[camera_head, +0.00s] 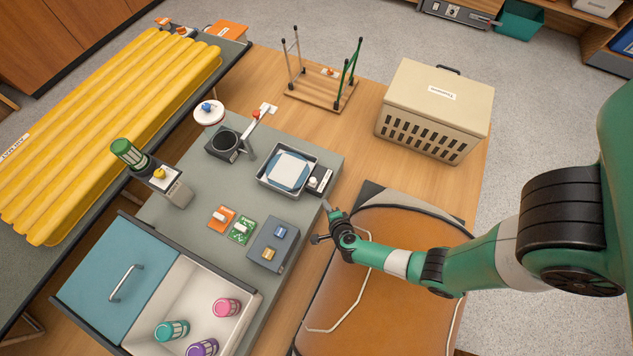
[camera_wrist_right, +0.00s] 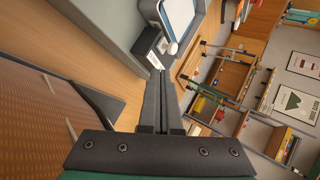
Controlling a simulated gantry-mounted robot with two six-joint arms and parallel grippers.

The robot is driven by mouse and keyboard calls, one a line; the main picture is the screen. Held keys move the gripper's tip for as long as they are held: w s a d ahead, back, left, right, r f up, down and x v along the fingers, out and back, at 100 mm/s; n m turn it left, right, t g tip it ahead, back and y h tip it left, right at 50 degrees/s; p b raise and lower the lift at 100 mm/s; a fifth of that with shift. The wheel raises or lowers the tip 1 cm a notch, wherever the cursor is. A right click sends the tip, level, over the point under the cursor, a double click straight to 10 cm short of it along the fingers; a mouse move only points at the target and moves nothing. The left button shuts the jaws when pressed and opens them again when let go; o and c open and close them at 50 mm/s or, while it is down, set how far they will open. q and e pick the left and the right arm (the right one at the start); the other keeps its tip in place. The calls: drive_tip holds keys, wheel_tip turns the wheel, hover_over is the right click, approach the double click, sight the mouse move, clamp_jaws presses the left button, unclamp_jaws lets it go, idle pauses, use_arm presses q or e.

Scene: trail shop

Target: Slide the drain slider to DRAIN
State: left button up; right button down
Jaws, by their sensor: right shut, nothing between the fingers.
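A metal-rimmed tray (camera_head: 262,180) holding blue and white sheets sits on the grey counter mat in the head view. A small dark box with a white label (camera_head: 325,176) is fixed at its right side, with a pale round knob (camera_head: 313,182); this looks like the drain slider, but its lettering is too small to read. In the right wrist view the knob (camera_wrist_right: 171,48) shows just beyond the fingertips. My right gripper (camera_head: 326,205) is shut and empty, just below and right of the box, and looks apart from the knob. My left gripper is not in view.
A beige slatted crate (camera_head: 435,100) stands behind right. A brown padded panel (camera_head: 395,270) lies under my right arm.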

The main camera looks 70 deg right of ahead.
sight(314, 183)
drive_tip(key=b+x, duration=0.2)
drive_tip(key=x, duration=0.2)
drive_tip(key=r+b+x, duration=0.1)
drive_tip(key=b+x, duration=0.1)
drive_tip(key=x, duration=0.1)
drive_tip(key=b+x, duration=0.2)
drive_tip(key=x, duration=0.2)
drive_tip(key=shift+w+d+r+b, duration=0.1)
drive_tip(key=shift+w+d+b, duration=0.2)
drive_tip(key=shift+w+d, duration=0.3)
drive_tip(key=shift+d, duration=0.15)
drive_tip(key=d, duration=0.4)
drive_tip(key=s+d, duration=0.1)
drive_tip(key=d, duration=0.2)
drive_tip(key=shift+p, duration=0.4)
drive_tip(key=shift+a, duration=0.2)
